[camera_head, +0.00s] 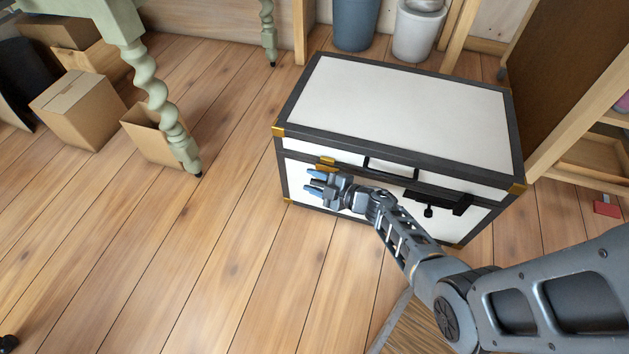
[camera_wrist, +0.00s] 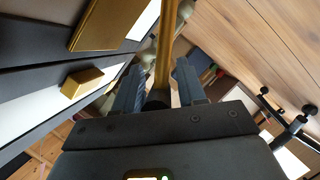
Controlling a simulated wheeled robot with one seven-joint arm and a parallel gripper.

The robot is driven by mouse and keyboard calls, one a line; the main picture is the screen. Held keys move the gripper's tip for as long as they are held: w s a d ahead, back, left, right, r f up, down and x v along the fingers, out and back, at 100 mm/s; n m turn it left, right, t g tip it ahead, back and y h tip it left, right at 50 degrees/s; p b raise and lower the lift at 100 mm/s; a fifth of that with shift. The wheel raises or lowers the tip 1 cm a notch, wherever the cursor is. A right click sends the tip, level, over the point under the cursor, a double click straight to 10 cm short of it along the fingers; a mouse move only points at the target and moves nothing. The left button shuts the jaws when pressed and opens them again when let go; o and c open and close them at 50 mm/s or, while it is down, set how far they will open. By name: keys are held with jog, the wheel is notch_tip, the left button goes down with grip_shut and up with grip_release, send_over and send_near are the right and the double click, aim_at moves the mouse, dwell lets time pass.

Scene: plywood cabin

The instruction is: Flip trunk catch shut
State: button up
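The trunk (camera_head: 400,105) is white with black edging and brass corners, its lid down. A brass catch (camera_head: 327,162) sits at the left of its front, near the lid seam. In the wrist view a brass plate (camera_wrist: 108,24) shows on a dark band, with a small brass block (camera_wrist: 82,82) below it. My gripper (camera_head: 314,187) is just in front of and below the catch, pointing left. In the wrist view its fingers (camera_wrist: 160,88) are apart, with a narrow brass-coloured bar (camera_wrist: 165,45) in line between them. I cannot tell whether they touch it.
A black handle (camera_head: 390,168) and a black projecting fitting (camera_head: 440,204) are on the trunk's front, close to my arm. A green table leg (camera_head: 165,110) and cardboard boxes (camera_head: 80,108) stand left. Bins (camera_head: 418,30) stand behind. The floor (camera_head: 230,240) in front is clear.

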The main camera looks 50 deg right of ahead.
grip_shut()
dwell(0.3)
jog(key=shift+w+d+r+p, duration=0.2)
jog(key=shift+d+r, duration=0.1)
jog(key=shift+d, duration=0.3)
jog(key=shift+w+d+r+p, duration=0.15)
jog(key=shift+d+r, duration=0.1)
jog(key=shift+d, duration=0.3)
jog(key=shift+o, duration=0.7)
grip_release()
jog(key=s+p, duration=0.3)
jog(key=s, duration=1.2)
jog(key=shift+d+r, duration=0.2)
jog(key=shift+r, duration=0.05)
